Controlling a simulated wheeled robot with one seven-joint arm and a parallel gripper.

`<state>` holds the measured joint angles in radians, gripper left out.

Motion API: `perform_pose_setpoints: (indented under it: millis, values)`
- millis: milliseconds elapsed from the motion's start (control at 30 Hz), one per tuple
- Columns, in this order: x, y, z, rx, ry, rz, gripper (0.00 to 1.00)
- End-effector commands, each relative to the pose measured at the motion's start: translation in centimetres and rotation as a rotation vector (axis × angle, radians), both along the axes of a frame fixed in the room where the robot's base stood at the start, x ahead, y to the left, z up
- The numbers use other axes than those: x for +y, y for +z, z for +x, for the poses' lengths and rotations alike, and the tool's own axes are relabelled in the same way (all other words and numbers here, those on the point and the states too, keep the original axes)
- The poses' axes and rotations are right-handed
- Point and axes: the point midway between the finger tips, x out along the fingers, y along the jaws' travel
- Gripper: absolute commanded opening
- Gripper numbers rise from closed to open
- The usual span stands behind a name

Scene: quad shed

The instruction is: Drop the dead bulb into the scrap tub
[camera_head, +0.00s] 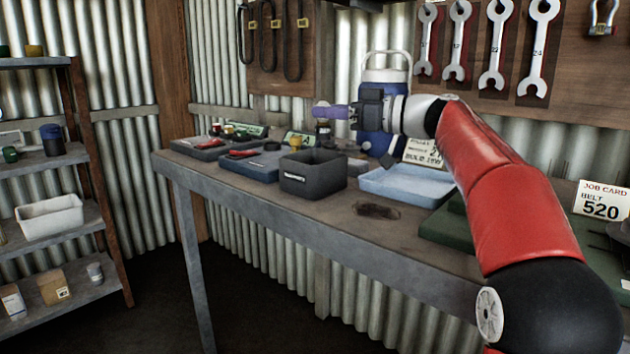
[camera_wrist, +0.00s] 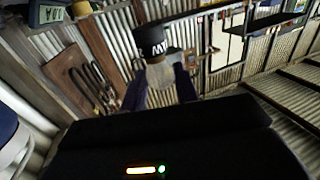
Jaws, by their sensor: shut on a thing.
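My gripper (camera_head: 328,112) is raised above the back of the workbench, with its purple fingers pointing left in the head view. In the wrist view its fingers are shut on the bulb (camera_wrist: 154,44), which has a black end with pale lettering and a paler body between the fingers. The bulb is too small to make out clearly in the head view. A dark grey open tub (camera_head: 313,177) with small white lettering stands on the bench, below and left of my gripper. I cannot read whether it is the scrap tub. Its inside is mostly hidden.
A light blue tray (camera_head: 402,188) lies right of the dark tub, and a blue cooler jug (camera_head: 372,140) stands behind. Shallow trays with small parts sit at the bench's left. A shelf at far left holds a white bin (camera_head: 50,218). Bare bench top runs along the front edge.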

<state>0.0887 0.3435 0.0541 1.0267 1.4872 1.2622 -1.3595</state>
Motion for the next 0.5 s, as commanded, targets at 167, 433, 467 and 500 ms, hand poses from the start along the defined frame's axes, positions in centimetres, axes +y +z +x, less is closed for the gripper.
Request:
perform_pose_setpoints:
  millis: [167, 433, 467, 500]
  values:
    - [0.01, 0.08, -0.02, 0.000, 0.000, 0.000, 0.07]
    - [-0.01, 0.08, -0.01, 0.000, 0.000, 0.000, 0.55]
    - [-0.01, 0.07, -0.01, 0.000, 0.000, 0.000, 0.55]
    - [-0.01, 0.08, -0.01, 0.000, 0.000, 0.000, 0.55]
